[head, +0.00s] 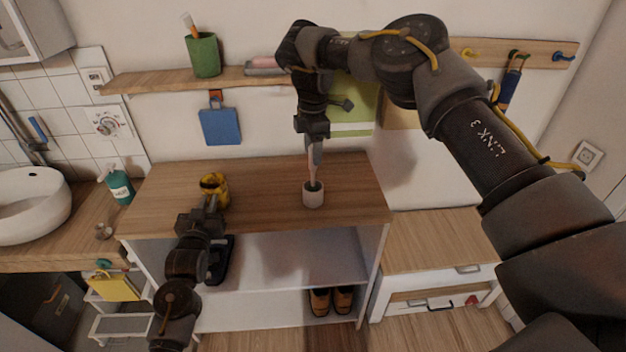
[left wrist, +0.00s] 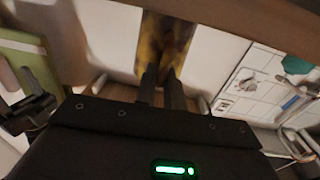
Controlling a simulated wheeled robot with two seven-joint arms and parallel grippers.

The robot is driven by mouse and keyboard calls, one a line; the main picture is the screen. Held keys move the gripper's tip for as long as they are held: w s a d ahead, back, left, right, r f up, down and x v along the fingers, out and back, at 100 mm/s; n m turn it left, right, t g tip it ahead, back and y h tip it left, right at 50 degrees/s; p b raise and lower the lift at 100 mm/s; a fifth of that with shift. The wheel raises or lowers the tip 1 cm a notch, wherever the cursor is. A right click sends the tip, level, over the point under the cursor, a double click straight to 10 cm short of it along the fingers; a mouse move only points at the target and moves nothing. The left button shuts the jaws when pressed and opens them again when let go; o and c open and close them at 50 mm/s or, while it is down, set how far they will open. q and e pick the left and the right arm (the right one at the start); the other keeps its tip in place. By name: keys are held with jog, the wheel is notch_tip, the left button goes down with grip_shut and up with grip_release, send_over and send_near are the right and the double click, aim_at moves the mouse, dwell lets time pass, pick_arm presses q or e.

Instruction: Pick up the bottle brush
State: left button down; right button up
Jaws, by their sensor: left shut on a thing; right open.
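The bottle brush (head: 312,176) appears as a thin, pinkish upright stick standing in a small pale cup (head: 313,198) on the wooden counter. My right gripper (head: 314,157) points down from above at its upper end. Its fingers are open, and they partly hide the top of the brush; I cannot tell whether they touch it. My left gripper (head: 212,202) is shut on a yellow, dark-patterned mug-like thing (head: 214,184) at the counter's left. In the left wrist view, the yellow thing (left wrist: 164,45) is at the fingertips (left wrist: 162,78).
The counter (head: 265,190) is clear between the yellow thing and the cup. A wall shelf (head: 150,82) with a green cup (head: 203,55) is behind. A blue board (head: 220,126) hangs below it. A teal bottle (head: 120,187) stands left by the sink (head: 33,198).

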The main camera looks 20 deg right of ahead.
aim_at(313, 169)
notch_tip(313, 169, down, 4)
jog(key=shift+s+f, duration=0.1)
jog(key=shift+f, duration=0.1)
jog(key=shift+c, duration=0.2)
grip_shut()
